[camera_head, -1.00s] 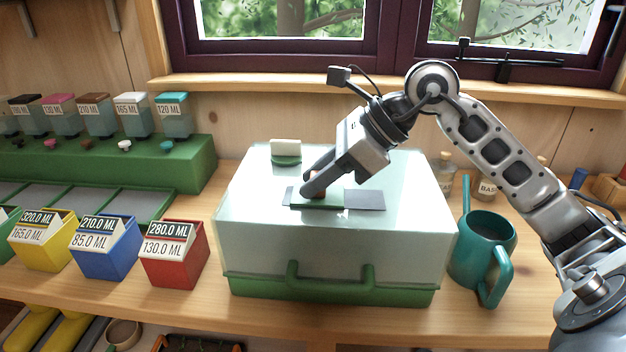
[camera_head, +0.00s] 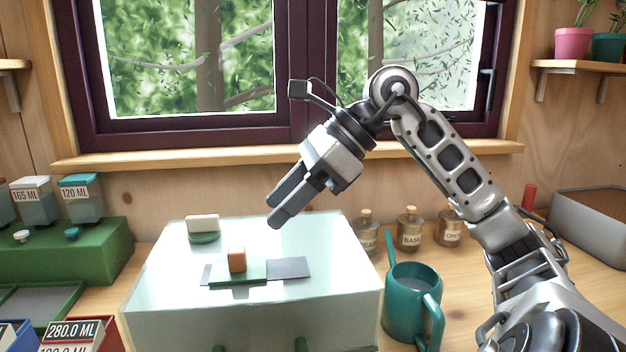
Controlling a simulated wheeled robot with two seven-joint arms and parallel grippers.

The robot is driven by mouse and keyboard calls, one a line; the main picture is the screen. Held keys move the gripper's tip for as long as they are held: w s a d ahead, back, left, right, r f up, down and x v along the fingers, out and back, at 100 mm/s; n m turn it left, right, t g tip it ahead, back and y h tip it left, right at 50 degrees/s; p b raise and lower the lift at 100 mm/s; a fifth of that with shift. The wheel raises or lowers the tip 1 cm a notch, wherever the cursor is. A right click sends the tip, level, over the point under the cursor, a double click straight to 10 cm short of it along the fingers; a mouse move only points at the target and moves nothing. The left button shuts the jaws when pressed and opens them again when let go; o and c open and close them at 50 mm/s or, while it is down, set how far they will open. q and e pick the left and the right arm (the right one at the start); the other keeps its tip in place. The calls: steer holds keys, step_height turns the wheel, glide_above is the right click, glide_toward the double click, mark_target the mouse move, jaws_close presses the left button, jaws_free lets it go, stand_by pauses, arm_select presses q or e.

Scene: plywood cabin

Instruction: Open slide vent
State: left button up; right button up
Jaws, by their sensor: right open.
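The slide vent is on top of a pale translucent box (camera_head: 335,235). Its green slide plate (camera_head: 225,279) carries an upright orange-brown knob (camera_head: 237,260). A dark grey slot area (camera_head: 289,268) shows to the right of the plate, and a narrow dark strip shows at its left end. My right gripper (camera_head: 273,211) is open and empty. It is above the box, up and to the right of the knob, and apart from it. My left gripper is not in view.
A white block on a green base (camera_head: 203,228) stands at the back left of the lid. A teal watering can (camera_head: 412,300) stands right of the box, with glass jars (camera_head: 409,230) behind. Green dispensers are at left. The window sill (camera_head: 230,153) runs behind.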

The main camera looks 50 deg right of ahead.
steer(key=v, duration=0.6)
stand_by(0.5)
